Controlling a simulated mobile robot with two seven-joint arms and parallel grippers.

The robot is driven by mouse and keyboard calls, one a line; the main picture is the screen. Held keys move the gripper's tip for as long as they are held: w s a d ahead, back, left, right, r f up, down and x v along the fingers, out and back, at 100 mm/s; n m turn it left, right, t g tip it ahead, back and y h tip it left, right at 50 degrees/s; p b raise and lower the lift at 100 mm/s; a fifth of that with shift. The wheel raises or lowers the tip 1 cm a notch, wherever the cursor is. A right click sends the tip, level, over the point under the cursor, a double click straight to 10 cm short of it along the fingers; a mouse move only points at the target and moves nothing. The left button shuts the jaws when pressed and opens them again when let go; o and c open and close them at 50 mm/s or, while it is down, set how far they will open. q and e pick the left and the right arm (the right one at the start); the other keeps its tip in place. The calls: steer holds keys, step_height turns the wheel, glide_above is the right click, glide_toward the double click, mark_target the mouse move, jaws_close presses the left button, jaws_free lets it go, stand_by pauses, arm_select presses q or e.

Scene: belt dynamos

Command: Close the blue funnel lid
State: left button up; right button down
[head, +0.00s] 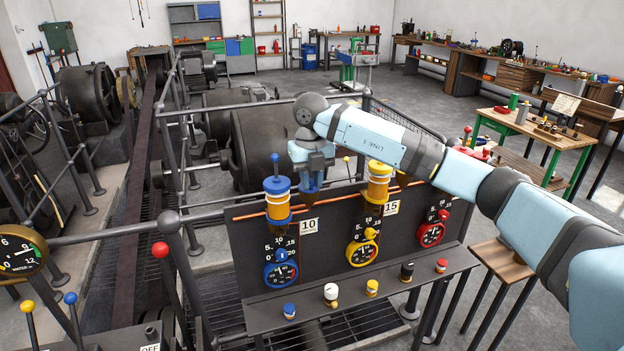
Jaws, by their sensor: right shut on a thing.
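The blue funnel (312,183) shows as a blue cone narrowing downward behind the top edge of the dark panel, between two banded cylinders. My right gripper (312,168) is right above it, pointing down, and is shut at the funnel's top. The fingers and the gripper body hide the lid, so I cannot tell its angle; the grip appears to be on the lid. My right arm reaches in from the right. My left gripper is not in view.
A blue-capped cylinder (277,206) stands close left of the gripper, a yellow-capped cylinder (378,183) to the right. The dark panel (325,229) carries dials, with a shelf of small knobs (331,293) below. Railings and large dark machines fill the left and back.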

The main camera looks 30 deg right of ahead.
mark_target(311, 180)
steer(key=c, duration=1)
jaws_free()
steer(key=shift+r, duration=0.15)
steer(key=shift+r+b, duration=0.85)
steer(key=shift+r, duration=6)
steer(key=shift+f, duration=0.1)
